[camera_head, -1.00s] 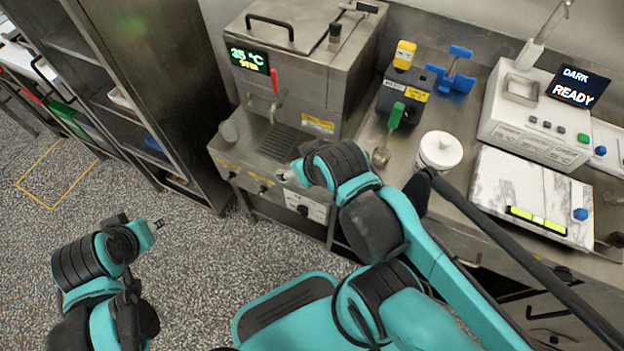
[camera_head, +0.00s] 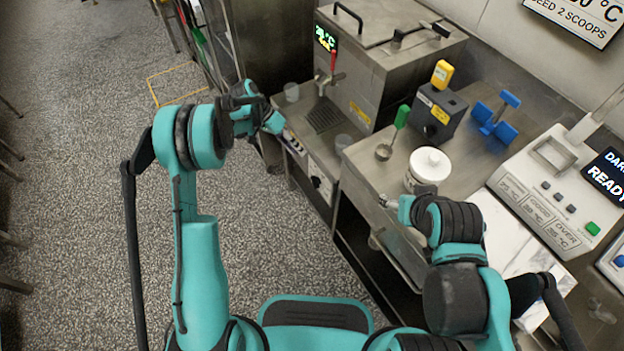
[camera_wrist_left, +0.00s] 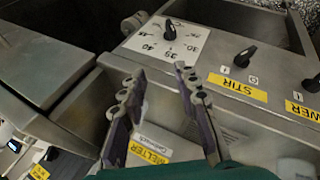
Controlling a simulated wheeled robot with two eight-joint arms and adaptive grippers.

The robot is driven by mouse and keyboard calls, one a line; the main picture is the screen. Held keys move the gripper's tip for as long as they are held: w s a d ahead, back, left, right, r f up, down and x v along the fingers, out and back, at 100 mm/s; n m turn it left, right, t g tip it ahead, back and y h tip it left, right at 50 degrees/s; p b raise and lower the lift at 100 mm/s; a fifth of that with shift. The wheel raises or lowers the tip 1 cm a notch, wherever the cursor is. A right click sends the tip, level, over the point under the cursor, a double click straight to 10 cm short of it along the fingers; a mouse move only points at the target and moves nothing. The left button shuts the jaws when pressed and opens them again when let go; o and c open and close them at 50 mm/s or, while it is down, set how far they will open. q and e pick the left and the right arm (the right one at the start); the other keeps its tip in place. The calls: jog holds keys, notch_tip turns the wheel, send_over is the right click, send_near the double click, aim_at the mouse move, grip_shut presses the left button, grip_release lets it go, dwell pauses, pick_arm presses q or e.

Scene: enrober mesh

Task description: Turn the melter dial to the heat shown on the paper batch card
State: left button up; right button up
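The melter dial (camera_wrist_left: 170,31) is a black knob on a white plate with printed numbers, seen upside down in the left wrist view; its setting is hard to read. The plate (camera_head: 319,184) shows small on the melter's front in the head view. My left gripper (camera_head: 277,124) is at the left end of that front. In the left wrist view its fingers (camera_wrist_left: 158,100) are spread, empty and apart from the dial. A white sign (camera_head: 578,18) at the upper right is cut off; it reads "0 °C" and "SEED 2 SCOOPS". My right gripper (camera_head: 388,203) is near the counter edge, its fingers unclear.
The STIR knob (camera_wrist_left: 245,57) and another knob (camera_wrist_left: 312,83) sit beside the dial. The melter's green display (camera_head: 325,39) is small.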

pick_arm(q)
jog(key=m+g+h, duration=0.1)
jog(key=m+g, duration=0.1)
send_near(312, 181)
notch_tip(312, 181, down, 2)
jog(key=d, duration=0.1)
pick_arm(e)
jog(key=shift+r, duration=0.2)
pick_arm(q)
jog(key=b+x, duration=0.2)
jog(key=x, duration=0.6)
jog(key=shift+b, duration=0.3)
pick_arm(e)
notch_tip(312, 181, down, 3)
jog(key=shift+r, duration=0.1)
pick_arm(q)
jog(key=shift+h, duration=0.3)
grip_shut()
